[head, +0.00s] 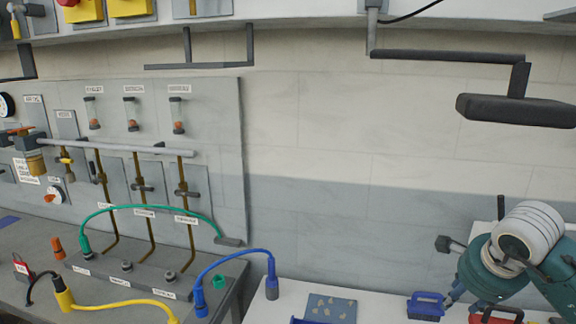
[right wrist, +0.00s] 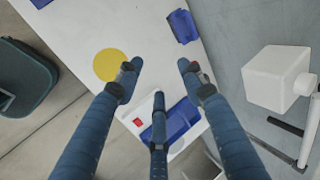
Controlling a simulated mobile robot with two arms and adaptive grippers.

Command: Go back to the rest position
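My right gripper (right wrist: 159,82) shows in the right wrist view with its blue fingers spread apart and nothing between the tips. It is above a white tabletop (right wrist: 105,22); its height cannot be told. One finger partly covers a blue tray (right wrist: 182,120) below.
A panel with pipes (head: 140,150) and coloured hoses (head: 150,208) fills the left. A yellow disc (right wrist: 108,65) lies beside my right gripper.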

